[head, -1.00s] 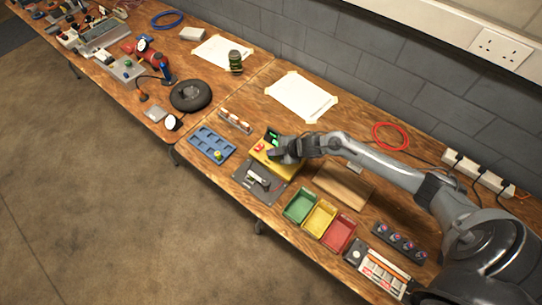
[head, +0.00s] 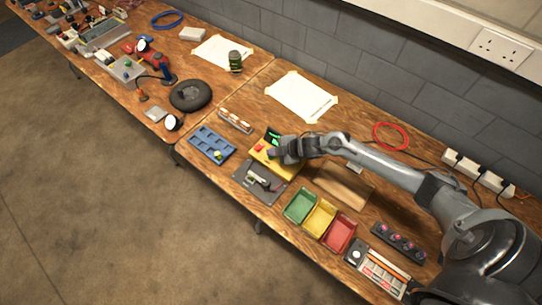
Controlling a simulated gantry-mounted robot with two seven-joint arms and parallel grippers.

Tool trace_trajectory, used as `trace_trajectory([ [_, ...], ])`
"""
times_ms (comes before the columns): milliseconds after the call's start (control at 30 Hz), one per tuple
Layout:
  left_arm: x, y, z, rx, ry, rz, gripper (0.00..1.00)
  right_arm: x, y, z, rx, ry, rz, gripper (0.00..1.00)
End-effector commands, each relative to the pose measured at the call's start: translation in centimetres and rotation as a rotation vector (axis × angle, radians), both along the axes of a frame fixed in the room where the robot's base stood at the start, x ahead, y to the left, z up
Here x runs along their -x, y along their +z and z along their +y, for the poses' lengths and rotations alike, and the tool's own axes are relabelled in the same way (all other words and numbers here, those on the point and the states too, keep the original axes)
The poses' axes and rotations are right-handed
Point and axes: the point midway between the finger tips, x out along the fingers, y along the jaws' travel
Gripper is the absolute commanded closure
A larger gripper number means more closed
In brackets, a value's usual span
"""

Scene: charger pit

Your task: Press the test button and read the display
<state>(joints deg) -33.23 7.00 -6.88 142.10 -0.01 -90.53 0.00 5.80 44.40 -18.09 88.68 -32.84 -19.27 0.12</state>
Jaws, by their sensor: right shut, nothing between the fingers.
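A yellow tester box (head: 264,158) sits on the wooden bench near the middle of the head view. It has a red button (head: 260,148) on its top and a small dark display (head: 273,136) with green lit marks, too small to read. My right gripper (head: 274,153) is shut and empty. Its fingertips are over the box, just right of the red button, and hide part of its top. I cannot tell whether they touch it. My left gripper is not in view.
A grey plate (head: 246,188) with a small device lies in front of the tester. A blue tray (head: 205,140) is to its left. Green (head: 300,206), yellow (head: 319,217) and red (head: 339,234) bins stand to the right. A taped paper sheet (head: 300,96) lies behind.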

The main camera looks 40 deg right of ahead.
Motion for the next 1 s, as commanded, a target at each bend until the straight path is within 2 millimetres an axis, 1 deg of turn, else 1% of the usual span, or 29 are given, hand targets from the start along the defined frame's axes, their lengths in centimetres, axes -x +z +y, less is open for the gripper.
trace_trajectory([
  [200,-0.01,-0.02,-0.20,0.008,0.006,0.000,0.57,0.00,-0.09,0.01,0.000,0.000,0.000,1.00],
  [500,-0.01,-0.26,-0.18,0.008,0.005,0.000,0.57,0.00,-0.84,0.03,0.000,0.000,0.000,1.00],
  [1000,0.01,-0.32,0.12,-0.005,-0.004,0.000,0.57,0.00,-0.92,0.01,0.000,0.000,0.000,1.00],
])
